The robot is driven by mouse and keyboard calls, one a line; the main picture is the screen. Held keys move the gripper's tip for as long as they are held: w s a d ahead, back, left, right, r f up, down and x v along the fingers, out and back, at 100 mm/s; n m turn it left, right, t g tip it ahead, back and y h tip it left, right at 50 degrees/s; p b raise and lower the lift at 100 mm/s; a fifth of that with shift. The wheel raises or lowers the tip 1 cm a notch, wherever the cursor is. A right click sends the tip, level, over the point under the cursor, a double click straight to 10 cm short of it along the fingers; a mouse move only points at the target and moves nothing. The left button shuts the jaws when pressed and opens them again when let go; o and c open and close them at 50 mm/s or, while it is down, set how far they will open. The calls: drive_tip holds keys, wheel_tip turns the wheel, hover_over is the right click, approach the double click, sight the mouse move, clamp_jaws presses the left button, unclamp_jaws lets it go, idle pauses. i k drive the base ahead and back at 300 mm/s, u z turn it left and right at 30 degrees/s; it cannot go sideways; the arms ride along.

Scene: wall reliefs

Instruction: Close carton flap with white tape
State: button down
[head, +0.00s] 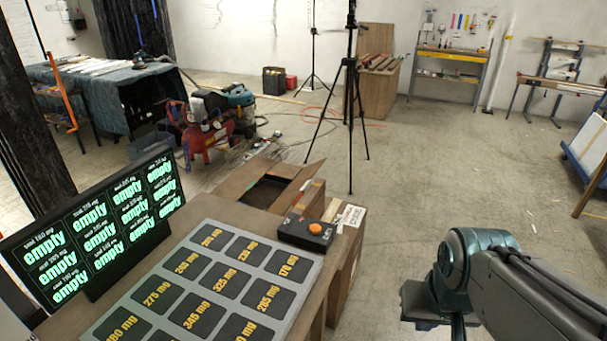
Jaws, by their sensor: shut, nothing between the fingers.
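An open brown carton (268,189) stands just behind the table, with its dark inside showing. One long flap (298,185) stands up slanting on its right side. A pale strip (331,209) shows beside the carton, near a white label with print (350,215); I cannot tell whether the strip is the white tape. My gripper (428,312) is at the lower right, under the teal wrist, shut and empty. It is well to the right of the carton and apart from it. Its fingertips are hidden below the hand.
A table holds a grey board of dark weight tiles (205,283), a black box with an orange button (315,229) and a screen reading "empty" (92,231). A black tripod (350,110) stands behind the carton. A red machine (205,130) is farther left. The floor right of the table is clear.

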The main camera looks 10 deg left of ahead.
sight(288, 196)
drive_tip(key=u, duration=0.45)
drive_tip(key=k, duration=0.55)
drive_tip(key=z, duration=0.5)
drive_tip(key=i, duration=0.8)
drive_tip(key=z, duration=0.55)
drive_tip(key=i, duration=1.5)
drive_tip(key=u, duration=0.5)
drive_tip(key=i, duration=0.65)
drive_tip(key=u, duration=0.3)
